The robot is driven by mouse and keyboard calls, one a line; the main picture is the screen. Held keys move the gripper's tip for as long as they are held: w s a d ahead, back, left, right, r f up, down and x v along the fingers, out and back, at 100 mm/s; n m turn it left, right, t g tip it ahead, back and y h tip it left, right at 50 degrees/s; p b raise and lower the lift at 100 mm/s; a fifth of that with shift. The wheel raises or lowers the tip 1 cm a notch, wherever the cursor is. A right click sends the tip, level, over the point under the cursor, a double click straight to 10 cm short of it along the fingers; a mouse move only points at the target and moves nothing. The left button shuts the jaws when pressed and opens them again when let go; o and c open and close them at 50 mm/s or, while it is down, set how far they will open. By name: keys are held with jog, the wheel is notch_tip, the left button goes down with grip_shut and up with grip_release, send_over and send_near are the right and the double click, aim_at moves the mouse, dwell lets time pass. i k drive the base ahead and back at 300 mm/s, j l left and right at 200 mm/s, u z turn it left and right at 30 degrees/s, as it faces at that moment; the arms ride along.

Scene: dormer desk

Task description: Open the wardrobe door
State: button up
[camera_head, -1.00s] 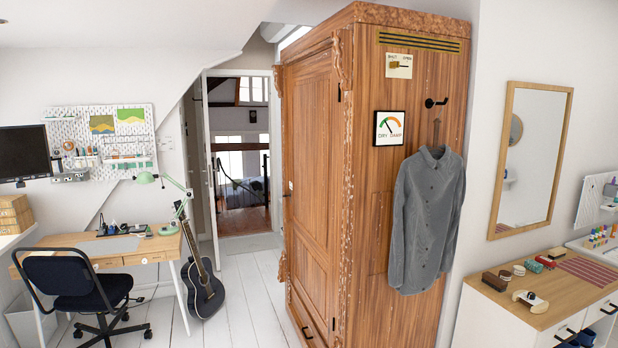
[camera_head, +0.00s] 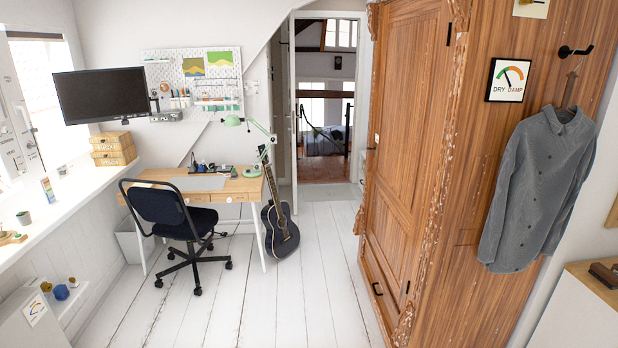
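The tall brown wooden wardrobe (camera_head: 487,167) stands on the right. Its panelled door (camera_head: 398,130) faces left toward the open floor and looks shut, seen at a steep angle. A small pale plate (camera_head: 376,138) sits on the door's far edge, with a small dark thing beside it that is too small to make out. Black hinges show on the door's near edge. A drawer (camera_head: 376,285) with a black handle lies below the door. My gripper is not in view.
A grey shirt (camera_head: 537,190) and a dry/damp dial (camera_head: 508,80) hang on the wardrobe's side. A black chair (camera_head: 165,207), a desk (camera_head: 228,184) and a guitar (camera_head: 280,222) stand at the back. The white plank floor (camera_head: 290,300) before the wardrobe is clear.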

aim_at(416, 37)
jog(key=i, duration=2.3)
jog(key=i+j+z, duration=0.1)
jog(key=i, duration=1.05)
jog(key=i+j, duration=0.1)
jog(key=i, duration=1.05)
